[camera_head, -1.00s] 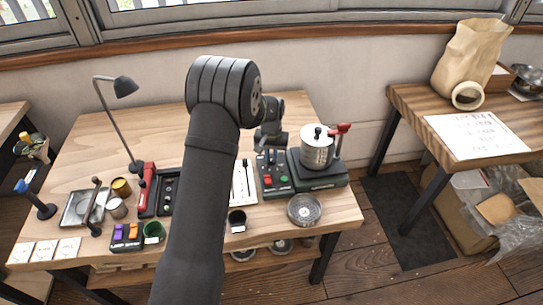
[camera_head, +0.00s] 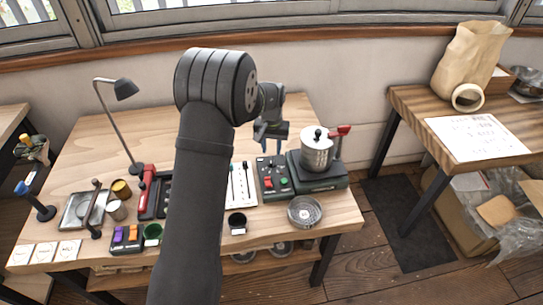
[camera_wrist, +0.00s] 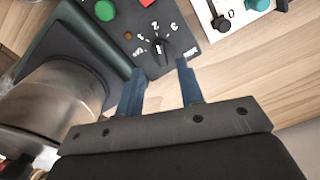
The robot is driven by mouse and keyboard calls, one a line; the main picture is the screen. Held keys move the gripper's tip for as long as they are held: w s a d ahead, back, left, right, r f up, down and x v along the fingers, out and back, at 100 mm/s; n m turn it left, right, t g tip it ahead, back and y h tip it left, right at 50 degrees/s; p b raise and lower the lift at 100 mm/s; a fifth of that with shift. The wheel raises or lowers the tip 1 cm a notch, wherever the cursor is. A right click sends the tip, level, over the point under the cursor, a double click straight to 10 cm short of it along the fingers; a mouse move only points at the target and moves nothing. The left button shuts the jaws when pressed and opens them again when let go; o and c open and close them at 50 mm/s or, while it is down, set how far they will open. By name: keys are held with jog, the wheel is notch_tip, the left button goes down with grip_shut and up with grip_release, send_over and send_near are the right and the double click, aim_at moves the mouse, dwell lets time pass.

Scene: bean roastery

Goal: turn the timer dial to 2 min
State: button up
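The black timer dial (camera_wrist: 160,47) sits on a dark control panel, with white numerals and tick marks around it, in the wrist view. Its exact pointer setting is too small to read surely. My gripper (camera_wrist: 159,69) is open, its two blue fingers apart and nothing between them. The fingertips show just below the dial in that picture, one to each side, apart from the knob as far as I can tell. In the head view my gripper (camera_head: 270,133) hangs above the back edge of the control panel (camera_head: 273,188); the dial is hard to make out there.
A green button (camera_wrist: 104,10) is on the same panel. A metal pot (camera_head: 317,152) with a red handle stands on the dark unit right of the panel. A white board (camera_head: 242,187) lies to its left. A round metal dish (camera_head: 305,212) sits in front.

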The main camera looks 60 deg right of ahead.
aim_at(272, 161)
notch_tip(272, 161, up, 12)
dwell(0.3)
notch_tip(272, 161, down, 18)
jog(key=shift+r, duration=0.25)
dwell(0.5)
